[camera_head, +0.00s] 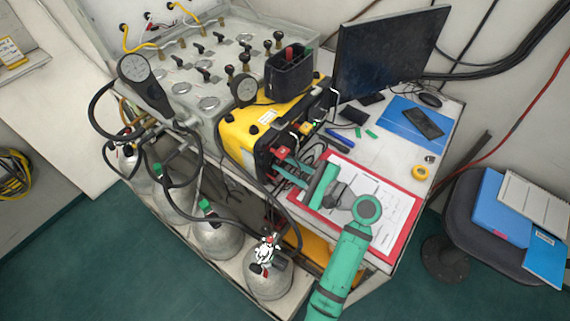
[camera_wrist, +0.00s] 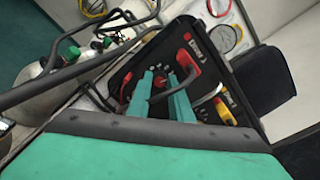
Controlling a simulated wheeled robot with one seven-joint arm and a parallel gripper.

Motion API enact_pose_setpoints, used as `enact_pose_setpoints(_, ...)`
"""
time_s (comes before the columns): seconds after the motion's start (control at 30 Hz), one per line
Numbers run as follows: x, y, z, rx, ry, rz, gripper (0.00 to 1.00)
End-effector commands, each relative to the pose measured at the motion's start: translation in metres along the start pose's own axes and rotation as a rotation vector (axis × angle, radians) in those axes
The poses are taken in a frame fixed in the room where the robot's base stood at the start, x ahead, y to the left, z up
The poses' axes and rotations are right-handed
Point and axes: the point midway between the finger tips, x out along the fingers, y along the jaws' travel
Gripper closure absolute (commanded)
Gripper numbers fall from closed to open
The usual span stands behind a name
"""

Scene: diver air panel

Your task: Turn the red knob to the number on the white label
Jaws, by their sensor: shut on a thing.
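My green gripper (camera_head: 279,169) reaches the front panel of the yellow and black case (camera_head: 236,131) from the right. In the wrist view its two fingers (camera_wrist: 166,76) stand a short gap apart against the dark panel. They are shut on a small reddish part, which appears to be the red knob (camera_wrist: 160,81). The fingers hide most of it, so its pointer and setting cannot be read. A white label (camera_head: 267,116) lies on the case's yellow top; its writing is too small to read.
A red-edged clipboard (camera_head: 398,245) lies under my arm. Gas cylinders (camera_head: 215,238) and dark hoses are at the left and front. In the wrist view, red (camera_wrist: 188,60) and yellow (camera_wrist: 224,110) parts sit close to the fingers.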

Motion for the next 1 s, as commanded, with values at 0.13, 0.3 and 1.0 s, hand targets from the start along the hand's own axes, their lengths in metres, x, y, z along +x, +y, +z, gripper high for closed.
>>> enact_pose_setpoints(0.13,0.0009,-0.0014,-0.0004,0.036,0.000,-0.002,1.00)
enact_pose_setpoints(0.3,0.0008,-0.0013,-0.0005,0.052,-0.001,-0.001,1.00)
enact_pose_setpoints(1.0,-0.0020,-0.0014,-0.0016,0.054,0.001,-0.002,0.62)
